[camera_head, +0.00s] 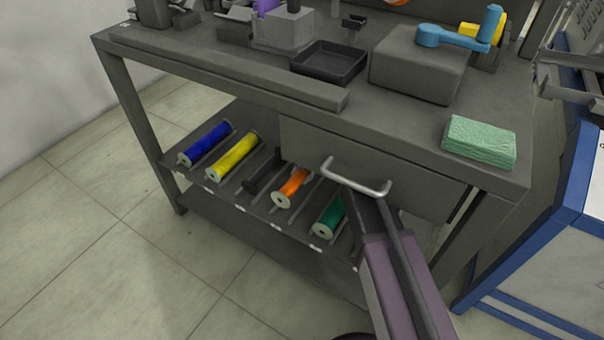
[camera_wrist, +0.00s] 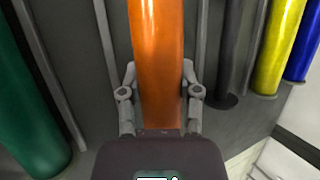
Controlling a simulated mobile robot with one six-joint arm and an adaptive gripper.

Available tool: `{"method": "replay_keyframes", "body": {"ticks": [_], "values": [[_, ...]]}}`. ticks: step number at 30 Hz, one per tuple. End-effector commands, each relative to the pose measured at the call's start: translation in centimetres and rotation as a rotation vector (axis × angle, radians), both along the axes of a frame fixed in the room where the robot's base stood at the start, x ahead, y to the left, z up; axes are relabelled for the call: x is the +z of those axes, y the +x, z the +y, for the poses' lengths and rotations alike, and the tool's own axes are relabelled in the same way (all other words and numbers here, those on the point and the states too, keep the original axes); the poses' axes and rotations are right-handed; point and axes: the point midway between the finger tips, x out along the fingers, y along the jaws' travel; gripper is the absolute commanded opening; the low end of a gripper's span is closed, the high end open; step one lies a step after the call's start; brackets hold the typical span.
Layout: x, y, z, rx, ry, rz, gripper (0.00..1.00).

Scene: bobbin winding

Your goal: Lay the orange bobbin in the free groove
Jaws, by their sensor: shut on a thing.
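The orange bobbin (camera_head: 292,188) is on the lower shelf, between a dark bobbin (camera_head: 264,171) and the green bobbin (camera_head: 329,217), lengthwise in line with the row. In the wrist view the orange bobbin (camera_wrist: 158,45) runs up the middle, with one finger of my gripper (camera_wrist: 158,80) on each side. My gripper is shut on it. I cannot tell whether the bobbin touches the groove bottom or hangs just above it. In the head view the drawer and its handle hide most of my gripper. No empty groove shows clearly.
Blue (camera_head: 205,143) and yellow (camera_head: 233,156) bobbins lie at the left of the shelf (camera_head: 318,246). A drawer (camera_head: 420,185) with a metal handle (camera_head: 357,182) overhangs my arm closely. A green sponge (camera_head: 479,142) and a black tray (camera_head: 328,64) sit on the tabletop.

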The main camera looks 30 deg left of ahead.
Motion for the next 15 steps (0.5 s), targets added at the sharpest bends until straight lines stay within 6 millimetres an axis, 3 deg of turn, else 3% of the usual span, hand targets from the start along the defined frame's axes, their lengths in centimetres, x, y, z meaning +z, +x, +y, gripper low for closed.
{"method": "replay_keyframes", "body": {"ticks": [15], "values": [[-1.7,0.0,0.0,0.000,0.000,0.000,0.00]]}}
